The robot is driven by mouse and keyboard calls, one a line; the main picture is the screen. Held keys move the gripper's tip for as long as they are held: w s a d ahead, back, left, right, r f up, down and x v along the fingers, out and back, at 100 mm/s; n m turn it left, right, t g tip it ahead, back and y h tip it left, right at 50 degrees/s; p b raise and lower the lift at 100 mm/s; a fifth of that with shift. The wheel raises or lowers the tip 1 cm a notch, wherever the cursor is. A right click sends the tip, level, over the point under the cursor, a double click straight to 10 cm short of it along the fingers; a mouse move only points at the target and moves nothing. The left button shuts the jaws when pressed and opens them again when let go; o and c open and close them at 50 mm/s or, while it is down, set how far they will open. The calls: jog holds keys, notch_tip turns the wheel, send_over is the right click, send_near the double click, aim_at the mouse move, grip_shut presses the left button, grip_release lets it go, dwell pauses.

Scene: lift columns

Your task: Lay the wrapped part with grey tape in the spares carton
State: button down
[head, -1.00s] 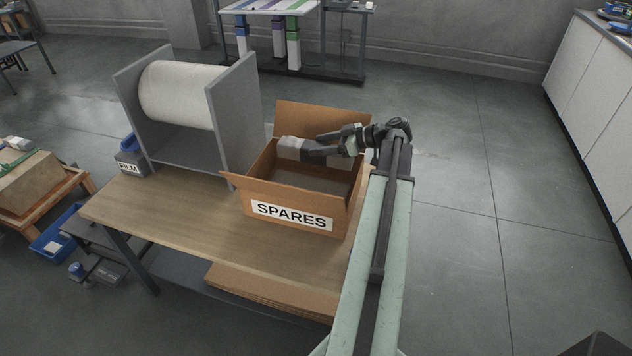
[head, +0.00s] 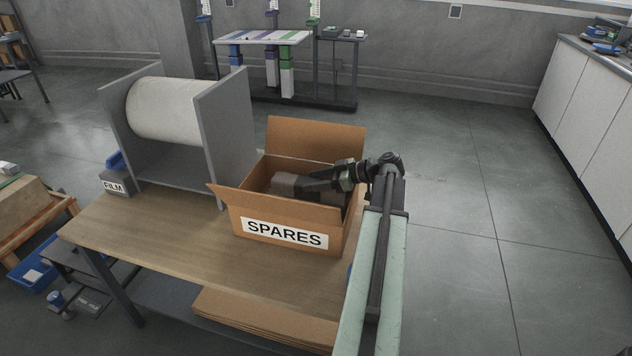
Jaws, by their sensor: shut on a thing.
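The spares carton (head: 243,214) is an open brown cardboard box with raised flaps and a white label reading "SPARES". It stands on the wooden bench. A grey wrapped part (head: 284,184) is at the end of my gripper (head: 303,184), inside the carton's opening and below the top of the back flap. My gripper is shut on the part, reaching in over the right side. The tape's colour is too small to make out. Whether the part touches the carton floor is hidden by the front wall.
The bench (head: 150,232) also carries a grey stand with a big white film roll (head: 165,110), close to the carton's left. Flat cardboard (head: 260,316) lies on the shelf below. Open floor is at right.

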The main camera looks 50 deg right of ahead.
jog(key=shift+f+b, duration=0.4)
jog(key=shift+f, duration=0.1)
jog(key=shift+c, duration=2.4)
grip_release()
jog(key=shift+r+p, duration=0.85)
jog(key=p+v, duration=0.4)
jog(key=v, duration=0.8)
jog(key=shift+f, duration=0.25)
jog(key=shift+d, duration=0.1)
